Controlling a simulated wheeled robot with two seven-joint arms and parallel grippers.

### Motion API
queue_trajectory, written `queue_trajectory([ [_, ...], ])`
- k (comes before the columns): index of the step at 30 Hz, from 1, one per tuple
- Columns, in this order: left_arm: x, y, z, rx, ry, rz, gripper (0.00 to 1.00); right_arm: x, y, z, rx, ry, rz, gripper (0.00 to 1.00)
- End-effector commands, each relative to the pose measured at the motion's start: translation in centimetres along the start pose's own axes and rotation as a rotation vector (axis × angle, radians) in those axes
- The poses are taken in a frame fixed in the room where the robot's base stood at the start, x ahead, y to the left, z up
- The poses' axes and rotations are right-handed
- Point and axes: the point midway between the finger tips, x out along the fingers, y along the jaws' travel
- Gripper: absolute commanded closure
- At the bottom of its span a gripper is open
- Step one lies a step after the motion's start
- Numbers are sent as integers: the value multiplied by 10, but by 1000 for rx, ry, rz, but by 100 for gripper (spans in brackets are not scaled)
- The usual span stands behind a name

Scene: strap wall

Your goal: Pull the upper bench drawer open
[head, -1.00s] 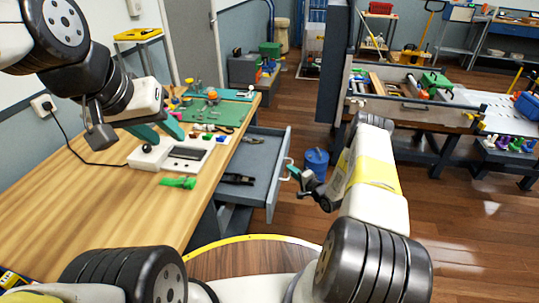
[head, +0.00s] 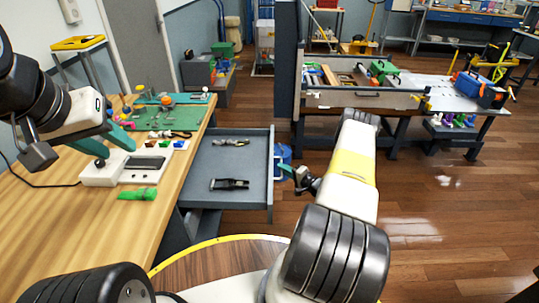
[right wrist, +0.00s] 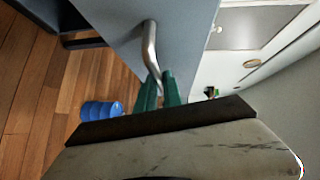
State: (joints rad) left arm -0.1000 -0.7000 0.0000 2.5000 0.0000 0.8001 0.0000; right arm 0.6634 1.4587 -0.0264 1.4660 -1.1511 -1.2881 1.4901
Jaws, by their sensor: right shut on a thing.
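The upper bench drawer (head: 240,170) is grey and stands well out from the wooden bench (head: 60,215) in the head view. Two dark tools lie in it: one (head: 230,184) near the front and one (head: 231,142) towards the back. My right gripper (head: 286,167) is at the drawer's front face. In the right wrist view its green fingers (right wrist: 160,88) are shut on the curved metal handle (right wrist: 150,45). My left gripper (head: 127,133) is open and empty above the bench, near the white device (head: 112,172).
A blue barrel (head: 284,153) stands on the floor beyond the drawer front; it also shows in the right wrist view (right wrist: 101,110). A green mat (head: 165,120) with small parts lies on the bench. Open wooden floor (head: 440,220) extends to the right.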

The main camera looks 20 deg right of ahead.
Motion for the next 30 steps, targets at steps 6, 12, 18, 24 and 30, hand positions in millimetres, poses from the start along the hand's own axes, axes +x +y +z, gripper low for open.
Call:
queue_trajectory([
  [6, 0, 0, 0, 0, 0, 0, 64, 0, 1, 0, 0, 0, 2, 78],
  [12, 0, 0, 0, 0, 0, 0, 64, 0, 0, 0, 0, 0, 1, 67],
  [18, 0, 0, 0, 0, 0, 0, 64, -2, 0, 0, 0, 1, 1, 67],
  [24, 0, 0, 0, 0, 0, 0, 64, -29, 1, -1, 1, 3, 3, 67],
  [30, 0, 0, 0, 0, 0, 0, 64, -62, 1, 0, 1, 2, 2, 67],
])
